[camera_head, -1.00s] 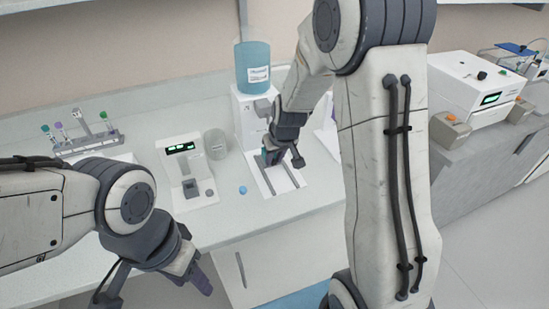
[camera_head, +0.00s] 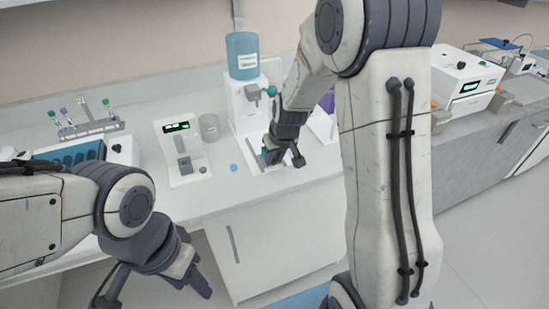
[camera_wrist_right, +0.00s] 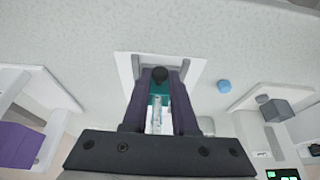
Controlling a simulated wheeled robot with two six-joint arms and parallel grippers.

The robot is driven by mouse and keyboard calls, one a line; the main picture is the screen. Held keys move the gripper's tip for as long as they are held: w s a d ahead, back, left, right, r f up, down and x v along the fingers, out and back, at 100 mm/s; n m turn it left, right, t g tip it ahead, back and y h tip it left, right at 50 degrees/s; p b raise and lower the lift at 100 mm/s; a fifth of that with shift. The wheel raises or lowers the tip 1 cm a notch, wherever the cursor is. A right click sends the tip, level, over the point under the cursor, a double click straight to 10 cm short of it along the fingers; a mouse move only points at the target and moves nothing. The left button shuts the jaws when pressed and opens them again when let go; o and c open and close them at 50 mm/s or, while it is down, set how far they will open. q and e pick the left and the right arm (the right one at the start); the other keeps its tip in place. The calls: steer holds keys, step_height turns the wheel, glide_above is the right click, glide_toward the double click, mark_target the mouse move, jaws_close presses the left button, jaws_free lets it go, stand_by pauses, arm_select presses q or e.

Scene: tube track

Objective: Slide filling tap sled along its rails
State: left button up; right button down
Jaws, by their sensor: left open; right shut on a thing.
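The filling tap (camera_head: 246,106) is a white stand with a large blue bottle (camera_head: 243,60) on top. My right gripper (camera_head: 281,154) is shut on the sled. In the right wrist view its purple fingers (camera_wrist_right: 158,102) flank the teal block. My arm hides part of the sled and rails in the head view. My left gripper (camera_head: 156,287) is open and empty, low in front of the bench.
A white device with a green display (camera_head: 182,152) and a clear beaker (camera_head: 209,127) stand left of the tap. A blue cap (camera_head: 234,168) lies beside the rail plate. A tube rack (camera_head: 90,127) stands at the back left. A purple object (camera_head: 327,102) is to the right.

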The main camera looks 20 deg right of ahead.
steer(key=c, duration=0.7)
jaws_free()
steer(key=shift+s, duration=0.25)
steer(key=v, duration=1)
steer(key=shift+r, duration=0.25)
